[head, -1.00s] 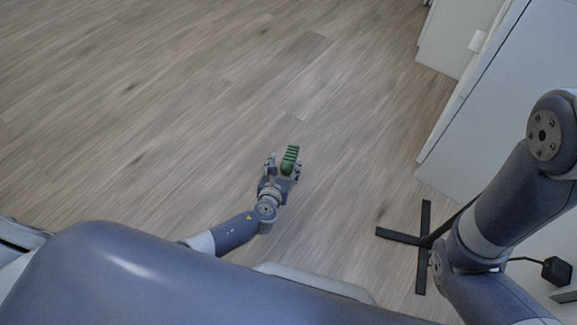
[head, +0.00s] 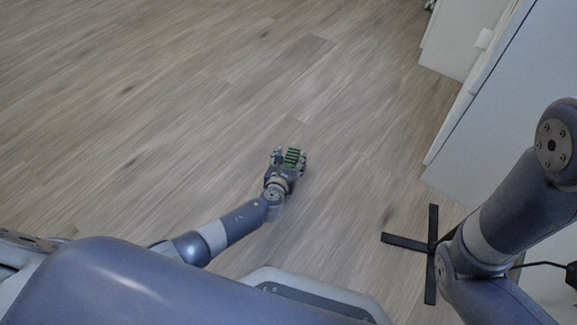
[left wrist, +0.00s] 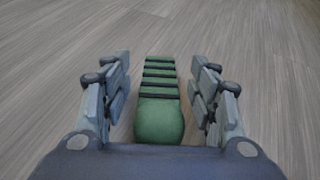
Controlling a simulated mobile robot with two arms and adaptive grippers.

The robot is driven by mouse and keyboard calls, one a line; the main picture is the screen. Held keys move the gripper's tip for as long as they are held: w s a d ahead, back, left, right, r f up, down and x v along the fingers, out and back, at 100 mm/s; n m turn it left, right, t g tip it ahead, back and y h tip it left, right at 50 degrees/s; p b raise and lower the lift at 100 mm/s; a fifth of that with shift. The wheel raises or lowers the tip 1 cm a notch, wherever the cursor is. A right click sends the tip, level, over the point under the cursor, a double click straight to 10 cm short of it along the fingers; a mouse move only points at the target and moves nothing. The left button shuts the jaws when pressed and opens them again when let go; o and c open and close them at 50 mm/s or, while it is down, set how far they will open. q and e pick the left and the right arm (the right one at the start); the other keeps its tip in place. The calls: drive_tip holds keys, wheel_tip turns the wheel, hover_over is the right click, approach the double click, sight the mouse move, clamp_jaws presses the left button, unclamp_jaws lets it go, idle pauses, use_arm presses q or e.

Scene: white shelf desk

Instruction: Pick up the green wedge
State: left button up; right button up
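The green wedge (head: 292,158), ribbed with dark stripes, lies on the floor near the middle of the head view. It also shows in the centre of the left wrist view (left wrist: 160,120), its rounded end nearest me. My left gripper (head: 290,155) is at the wedge, with one finger on each side. In the left wrist view the left gripper (left wrist: 162,82) is open, with a visible gap between each finger and the wedge. My right gripper is out of view; only part of the right arm shows.
The wood floor (head: 180,110) around the wedge is clear. White furniture (head: 480,120) stands on the right. A black cross-shaped piece (head: 432,275) lies on the floor at the lower right, beside my right arm.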

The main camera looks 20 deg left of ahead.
use_arm(q)
drive_tip(key=c, duration=0.9)
